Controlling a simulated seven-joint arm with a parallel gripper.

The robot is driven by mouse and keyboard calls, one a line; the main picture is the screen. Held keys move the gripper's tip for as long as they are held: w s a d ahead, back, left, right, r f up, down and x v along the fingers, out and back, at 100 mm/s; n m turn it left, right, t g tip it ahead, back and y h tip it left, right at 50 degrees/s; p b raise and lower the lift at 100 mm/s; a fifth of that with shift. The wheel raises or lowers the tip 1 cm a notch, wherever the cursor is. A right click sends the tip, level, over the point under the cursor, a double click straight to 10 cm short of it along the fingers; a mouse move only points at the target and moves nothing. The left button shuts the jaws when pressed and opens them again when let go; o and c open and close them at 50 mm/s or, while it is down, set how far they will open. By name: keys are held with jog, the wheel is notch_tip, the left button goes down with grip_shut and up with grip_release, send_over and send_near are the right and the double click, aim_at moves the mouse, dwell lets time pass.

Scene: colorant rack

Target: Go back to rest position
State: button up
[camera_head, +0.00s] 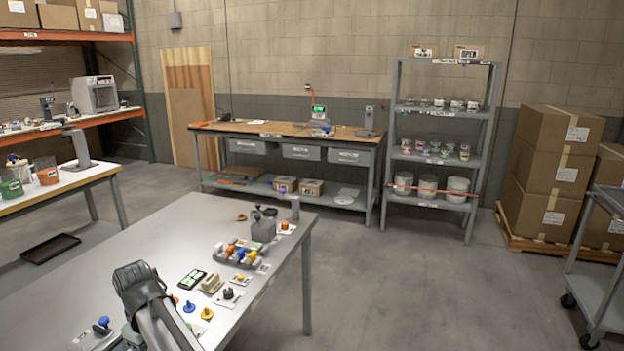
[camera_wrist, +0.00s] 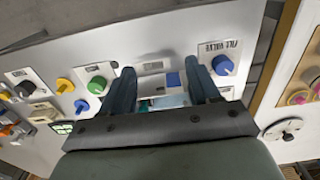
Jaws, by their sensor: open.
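My gripper (camera_wrist: 163,76) is open in the wrist view, its two dark blue fingers apart over a white labelled panel. No object is clearly held. A small blue square (camera_wrist: 173,79) and a pale, partly covered item show between the fingers. A blue knob (camera_wrist: 222,65) marked as a fill valve is just right of the right finger. A green knob (camera_wrist: 97,84) and a yellow knob (camera_wrist: 64,85) are left of the left finger. In the head view my arm reaches over the near grey table (camera_head: 170,232) at its lower part; the fingertips cannot be made out there.
The colorant rack (camera_head: 238,254) with several coloured tops stands on the near table, beside a grey block (camera_head: 263,231). Blue (camera_head: 188,306) and yellow (camera_head: 207,314) knobs lie close right of my arm. Shelves (camera_head: 441,113) and a workbench (camera_head: 285,131) stand behind.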

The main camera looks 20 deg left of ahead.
jog(key=w+d+f+m, duration=0.2)
jog(key=w+d+f, duration=0.3)
jog(key=w+d, duration=0.3)
jog(key=w+d+f+m, duration=0.3)
jog(key=w+d+f, duration=0.25)
jog(key=d, duration=0.55)
jog(key=w+d+f+m, duration=0.2)
jog(key=w+d+f, duration=0.2)
jog(key=w+d, duration=0.45)
jog(key=d+f+m, duration=0.3)
jog(key=d+f, duration=0.1)
jog(key=d, duration=0.8)
jog(key=d+f+m, duration=0.3)
jog(key=d+f, duration=0.1)
jog(key=d, duration=0.7)
jog(key=d+f+m, duration=0.3)
jog(key=d+f, duration=0.1)
jog(key=d, duration=0.8)
jog(key=s+d+f+m, duration=0.2)
jog(key=s+d+f, duration=0.1)
jog(key=d, duration=0.4)
jog(key=s+f+g, duration=0.3)
jog(key=s+f, duration=0.7)
jog(key=s, duration=0.5)
jog(key=s+f+g, duration=0.3)
jog(key=s+f, duration=0.6)
jog(key=s, duration=0.5)
jog(key=shift+s+f+g, duration=0.35)
jog(key=shift+f+g, duration=0.05)
